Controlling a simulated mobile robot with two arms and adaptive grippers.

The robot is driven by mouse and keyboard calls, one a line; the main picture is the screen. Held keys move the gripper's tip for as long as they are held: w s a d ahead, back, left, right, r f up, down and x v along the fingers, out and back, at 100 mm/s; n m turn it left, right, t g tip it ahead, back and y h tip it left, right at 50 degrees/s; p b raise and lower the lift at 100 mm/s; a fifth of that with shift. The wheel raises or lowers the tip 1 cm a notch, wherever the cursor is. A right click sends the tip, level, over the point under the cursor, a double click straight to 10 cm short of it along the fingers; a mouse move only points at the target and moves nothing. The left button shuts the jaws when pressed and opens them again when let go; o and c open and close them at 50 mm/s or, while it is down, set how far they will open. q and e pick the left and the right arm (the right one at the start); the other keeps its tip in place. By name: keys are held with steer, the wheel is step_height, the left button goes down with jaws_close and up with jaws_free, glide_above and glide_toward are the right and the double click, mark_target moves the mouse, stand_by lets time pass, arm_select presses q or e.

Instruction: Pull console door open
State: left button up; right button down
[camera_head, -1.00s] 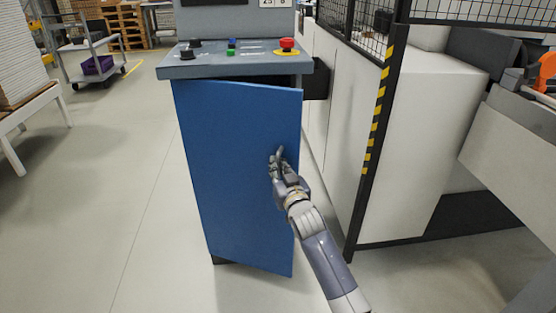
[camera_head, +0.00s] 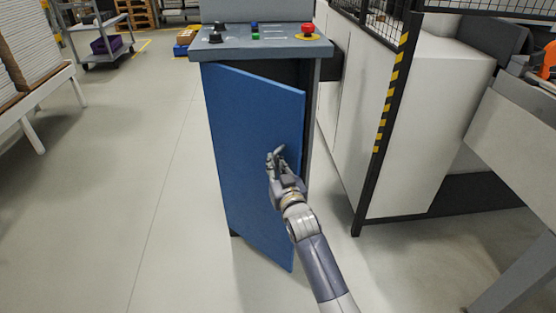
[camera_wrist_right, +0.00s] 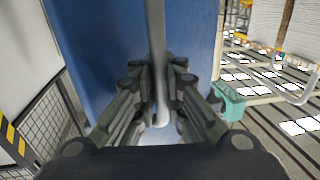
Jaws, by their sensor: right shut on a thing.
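The blue console door (camera_head: 254,150) stands ajar, with its right edge swung out from the grey console (camera_head: 262,44) and a dark gap along that side. My right gripper (camera_head: 277,160) is at the door's right part, in front of its face. In the right wrist view, my right gripper (camera_wrist_right: 160,92) is shut on a pale bar-shaped handle (camera_wrist_right: 157,50), with the blue door (camera_wrist_right: 100,45) behind it. The handle is hidden by the gripper in the head view. My left gripper is not in view.
A white machine cabinet (camera_head: 435,130) and a black post with yellow stripes (camera_head: 380,125) stand to the right. A red button (camera_head: 308,29) sits on the console top. The floor (camera_head: 125,210) left of the console is clear. A white rack with stacked boards (camera_head: 25,75) stands further left.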

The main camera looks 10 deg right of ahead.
steer(key=shift+s+d+f, duration=0.1)
steer(key=shift+s+f, duration=0.2)
steer(key=shift+f, duration=0.1)
steer(key=c, duration=1.7)
jaws_free()
steer(key=shift+s+d+r, duration=0.1)
steer(key=shift+o, duration=0.2)
steer(key=shift+r, duration=0.15)
steer(key=shift+a, duration=0.2)
steer(key=s, duration=1.2)
steer(key=shift+d, duration=0.35)
